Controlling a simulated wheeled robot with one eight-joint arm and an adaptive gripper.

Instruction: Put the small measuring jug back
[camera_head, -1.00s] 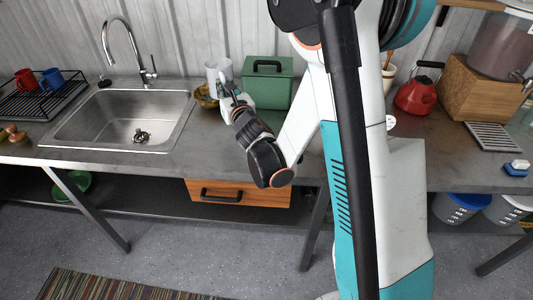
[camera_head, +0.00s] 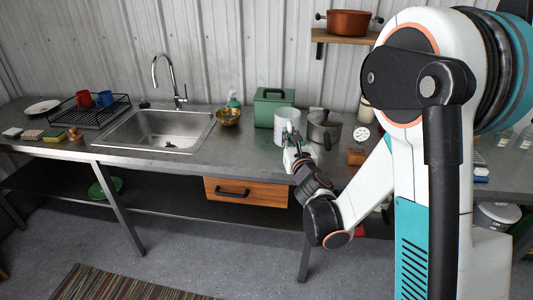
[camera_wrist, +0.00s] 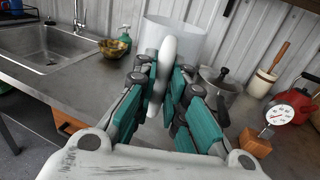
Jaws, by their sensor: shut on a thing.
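The small measuring jug (camera_head: 287,122) is a pale, translucent upright cup in front of the right end of the green box. It also shows in the wrist view (camera_wrist: 180,36), straight ahead of my fingers. My gripper (camera_head: 291,140) is shut on the jug's white handle. In the wrist view the teal-padded fingers (camera_wrist: 163,85) lie on both sides of the handle and hide part of it. The jug's base is hidden by the fingers, so I cannot tell whether it touches the counter.
A grey lidded pot (camera_head: 324,127) stands close right of the jug, with the green box (camera_head: 274,108) behind. A brass bowl (camera_head: 228,117) and the sink (camera_head: 155,132) are left. A wooden block with a dial (camera_wrist: 263,137) is right. Counter left of the jug is bare.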

